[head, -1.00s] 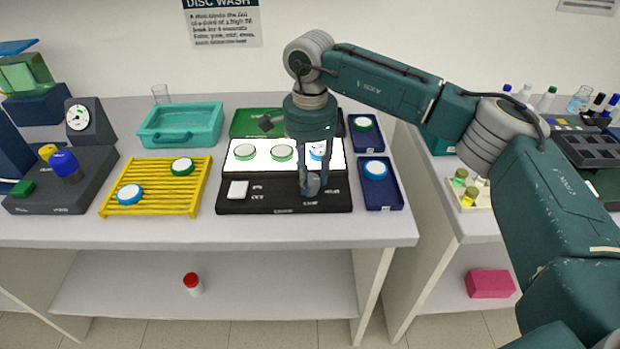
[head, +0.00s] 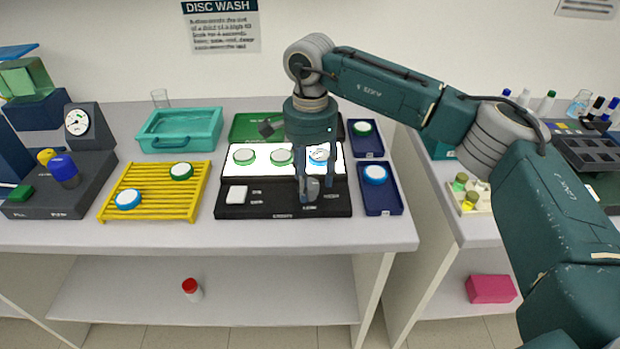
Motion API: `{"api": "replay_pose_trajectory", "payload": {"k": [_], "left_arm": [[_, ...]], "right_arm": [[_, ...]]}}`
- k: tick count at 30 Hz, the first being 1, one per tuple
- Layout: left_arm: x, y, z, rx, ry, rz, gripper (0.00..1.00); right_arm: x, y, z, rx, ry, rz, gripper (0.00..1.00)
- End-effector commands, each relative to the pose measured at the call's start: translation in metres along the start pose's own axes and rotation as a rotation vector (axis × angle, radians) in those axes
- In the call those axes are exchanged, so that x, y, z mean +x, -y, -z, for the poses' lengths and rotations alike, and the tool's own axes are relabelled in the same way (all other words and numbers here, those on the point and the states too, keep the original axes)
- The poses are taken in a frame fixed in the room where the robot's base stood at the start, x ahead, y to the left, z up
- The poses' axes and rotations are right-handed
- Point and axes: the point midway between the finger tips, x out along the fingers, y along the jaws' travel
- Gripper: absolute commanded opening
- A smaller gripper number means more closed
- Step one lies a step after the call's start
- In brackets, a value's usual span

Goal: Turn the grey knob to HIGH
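The grey knob (head: 313,186) sits on the front right of the black lightbox panel (head: 270,208). My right gripper (head: 317,200) points down over it, one finger on each side of the knob. The fingers stand apart, with a visible gap between the knob and the right finger. They partly hide the knob and the small print around it, so I cannot read its setting. My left gripper is not in view.
White discs lie on the lit plate (head: 262,172) behind the knob. A blue tray (head: 381,201) with discs is close on the right. A yellow rack (head: 155,192) stands left, a teal basin (head: 180,130) behind it. The table's front strip is clear.

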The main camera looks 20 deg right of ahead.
Motion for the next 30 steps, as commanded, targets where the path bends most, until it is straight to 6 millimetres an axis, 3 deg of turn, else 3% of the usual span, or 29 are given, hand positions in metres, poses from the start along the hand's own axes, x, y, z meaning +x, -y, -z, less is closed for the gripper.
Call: {"api": "replay_pose_trajectory", "payload": {"k": [8, 21, 30], "left_arm": [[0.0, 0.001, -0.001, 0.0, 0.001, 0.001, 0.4], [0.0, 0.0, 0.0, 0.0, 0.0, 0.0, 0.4], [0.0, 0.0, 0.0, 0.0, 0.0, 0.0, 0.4]], "right_arm": [[-0.008, 0.0, -0.001, -0.001, 0.001, 0.0, 0.52], [-0.094, 0.001, 0.0, 0.001, 0.0, 0.003, 0.52], [-0.119, 0.0, 0.001, 0.0, 0.001, -0.001, 0.52]]}}
